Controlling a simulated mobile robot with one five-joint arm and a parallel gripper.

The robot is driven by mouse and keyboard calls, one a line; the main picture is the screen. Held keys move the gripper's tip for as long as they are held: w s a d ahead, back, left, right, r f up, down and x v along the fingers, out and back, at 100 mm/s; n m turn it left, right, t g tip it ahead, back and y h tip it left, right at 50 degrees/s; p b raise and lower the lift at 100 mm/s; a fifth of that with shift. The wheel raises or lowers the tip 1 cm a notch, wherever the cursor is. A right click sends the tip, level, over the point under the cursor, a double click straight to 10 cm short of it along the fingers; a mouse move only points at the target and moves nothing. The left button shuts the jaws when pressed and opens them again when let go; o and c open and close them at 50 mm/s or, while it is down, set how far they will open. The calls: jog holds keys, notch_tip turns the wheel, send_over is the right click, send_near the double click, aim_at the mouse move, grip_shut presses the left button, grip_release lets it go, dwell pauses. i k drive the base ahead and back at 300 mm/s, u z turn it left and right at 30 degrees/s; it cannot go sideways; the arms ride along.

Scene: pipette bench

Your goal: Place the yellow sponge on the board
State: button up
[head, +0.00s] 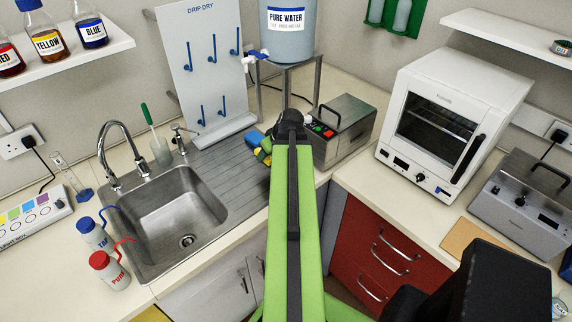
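A yellow sponge (266,145) shows in part in the head view, just left of the dark end of my arm. Blue and green patches lie against it, and I cannot tell if they are separate pieces. It is at the right end of the ribbed draining board (222,160) beside the sink. My arm's end covers part of this area. My gripper (290,124) is at the far end of my green arm, above or beside the sponge. Its fingers are hidden, so I cannot tell if it is open or touching the sponge. A flat tan board (468,240) lies on the right counter.
A metal box (343,135) with a handle stands close right of my gripper. Behind are a water tank (290,45) on a stand and a white drip-dry rack (190,85). A white oven (450,120) stands right; the sink (180,215) and two wash bottles (110,270) are left.

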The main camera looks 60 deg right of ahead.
aim_at(245, 163)
jog(key=z, duration=0.05)
jog(key=k, duration=1.7)
jog(key=u, duration=1.1)
jog(key=i, duration=1.05)
jog(key=u, duration=1.25)
jog(key=k, duration=0.1)
jog(key=z, duration=3.45)
jog(key=i, duration=0.85)
jog(key=z, duration=0.15)
